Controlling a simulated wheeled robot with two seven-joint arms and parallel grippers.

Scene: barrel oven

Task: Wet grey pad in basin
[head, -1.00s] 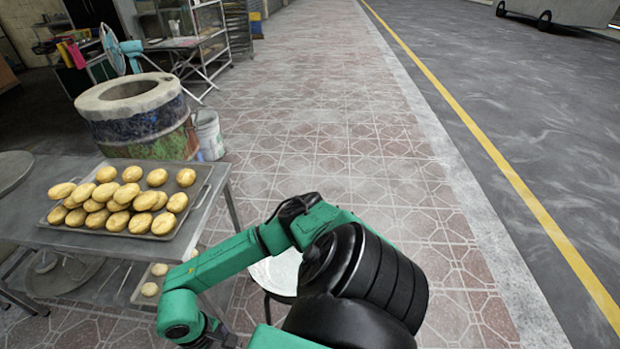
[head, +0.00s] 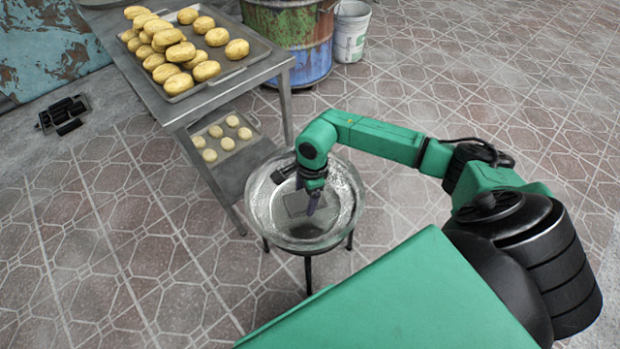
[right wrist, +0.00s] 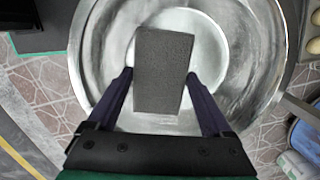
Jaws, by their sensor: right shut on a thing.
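The grey pad (right wrist: 163,65) is a dark spongy block in the right wrist view. My right gripper (right wrist: 160,88) is shut on it, with one finger against each side. The round metal basin (head: 262,222) stands on a dark-legged stand in the head view. The gripper points down over the basin, whose pale shiny inside also shows behind the pad in the right wrist view (right wrist: 90,50). I cannot tell whether the pad touches the basin's bottom or any water. My left gripper is out of view.
A metal table (head: 180,112) stands left of the basin, close to its rim. It carries a tray of bread (head: 225,72), with flat dough pieces on a lower shelf. A barrel oven (head: 290,40) and a white bucket (head: 350,30) stand behind. Tiled floor is open to the left.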

